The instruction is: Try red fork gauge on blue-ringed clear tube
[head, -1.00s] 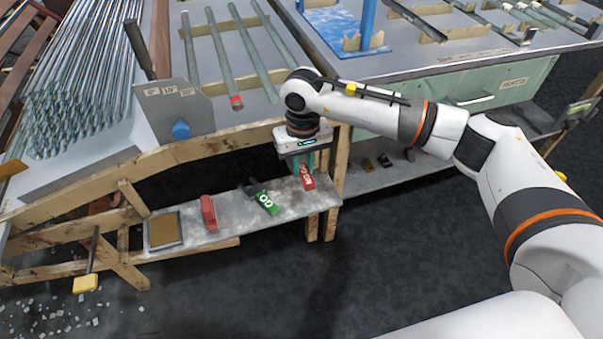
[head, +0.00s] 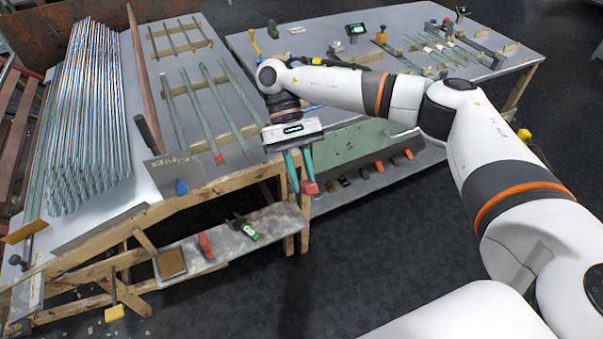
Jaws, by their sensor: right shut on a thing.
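My right gripper (head: 303,183) points down in front of the bench's lower right corner, its teal fingers shut on the red fork gauge (head: 310,188). Only the gauge's red end shows below the fingertips; the rest is hidden. It hangs in the air, above and to the right of the low shelf. Several clear tubes (head: 205,106) lie side by side on wooden notched rests on the bench, up and left of the gripper. I cannot make out a blue ring on any tube. My left gripper is not in view.
The low shelf (head: 226,252) carries a green gauge (head: 249,231), a red block-like object (head: 206,245) and a brown pad (head: 172,263). A big stack of tubes (head: 88,120) fills the bench's left. A second table (head: 330,45) stands behind my right arm.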

